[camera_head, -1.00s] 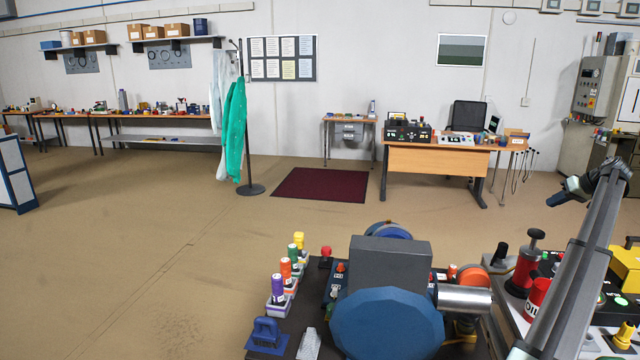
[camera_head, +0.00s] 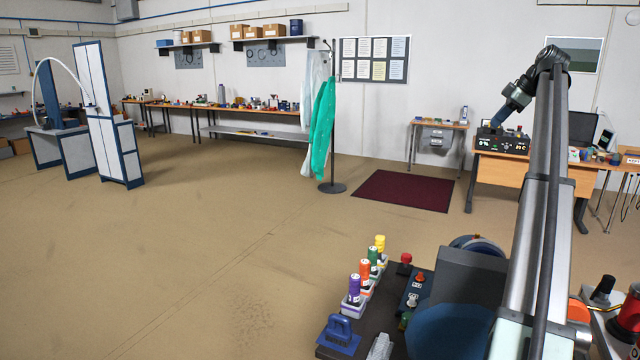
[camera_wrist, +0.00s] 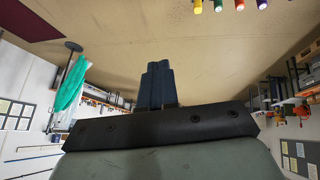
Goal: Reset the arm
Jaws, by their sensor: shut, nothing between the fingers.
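My gripper (camera_head: 499,120) is at the end of my raised arm, right of centre in the head view. It points down and to the left, and in that view it overlaps the office desk far behind. In the wrist view, the two dark blue fingers of my gripper (camera_wrist: 159,72) lie side by side, shut, with nothing between them. They are in free air above the floor.
Below my arm, a dark bench (camera_head: 385,310) holds coloured bottles (camera_head: 365,275), a blue-handled tool (camera_head: 340,330) and a grey machine (camera_head: 470,275). A coat stand (camera_head: 333,150) with a green coat stands farther back. The brown floor (camera_head: 220,240) at left is clear.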

